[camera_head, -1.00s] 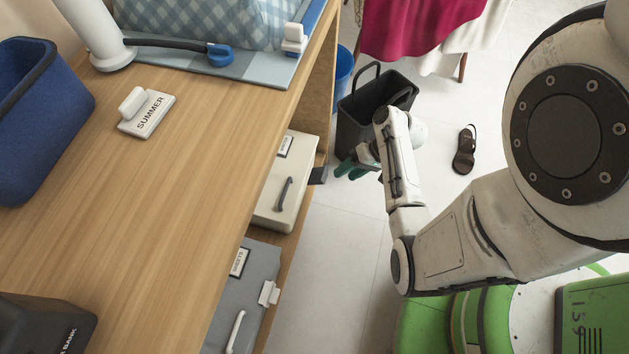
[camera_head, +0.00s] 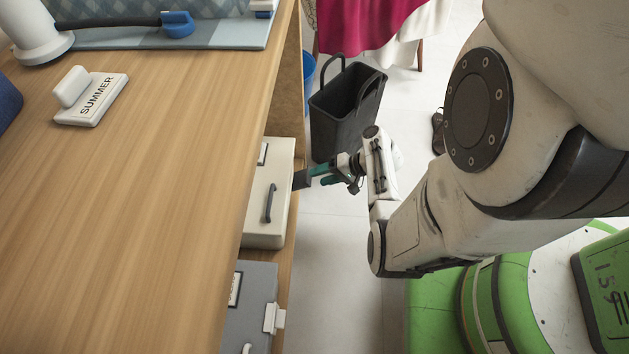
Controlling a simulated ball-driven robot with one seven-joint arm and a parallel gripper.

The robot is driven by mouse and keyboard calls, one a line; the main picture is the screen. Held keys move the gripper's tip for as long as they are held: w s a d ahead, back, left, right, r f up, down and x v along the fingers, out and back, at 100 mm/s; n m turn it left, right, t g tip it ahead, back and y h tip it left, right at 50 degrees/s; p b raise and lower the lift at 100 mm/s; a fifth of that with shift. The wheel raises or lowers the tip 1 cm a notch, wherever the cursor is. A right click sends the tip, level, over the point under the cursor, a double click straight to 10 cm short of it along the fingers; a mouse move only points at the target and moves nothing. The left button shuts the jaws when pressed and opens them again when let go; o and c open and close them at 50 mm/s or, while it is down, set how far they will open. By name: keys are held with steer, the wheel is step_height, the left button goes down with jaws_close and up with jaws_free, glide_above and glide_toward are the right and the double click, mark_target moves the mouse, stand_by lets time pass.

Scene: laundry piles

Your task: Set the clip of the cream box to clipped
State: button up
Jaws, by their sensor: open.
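The cream box (camera_head: 260,224) sits on the shelf under the wooden top, with a dark handle on its lid and a label partly cut off by the top's edge. Its dark clip (camera_head: 301,180) juts out from the box's right side towards the floor side. My gripper (camera_head: 314,176) is open, its teal fingers pointing left at the clip's outer end. I cannot tell whether the fingers touch the clip or stand just short of it. No item shows between the fingers.
A grey box (camera_head: 247,301) with a pale clip (camera_head: 273,318) sits nearer on the same shelf. A black basket (camera_head: 335,115) stands on the floor behind my gripper. The wooden top (camera_head: 150,200) overhangs the boxes. Open floor (camera_head: 335,270) lies right of the shelf.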

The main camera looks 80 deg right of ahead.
mark_target(304, 181)
steer(key=shift+b+x, duration=0.4)
steer(key=shift+x, duration=1.2)
steer(key=c, duration=0.9)
steer(key=shift+c, duration=0.2)
steer(key=shift+r+g+p, duration=0.2)
steer(key=shift+g+p, duration=0.2)
steer(key=shift+p, duration=0.5)
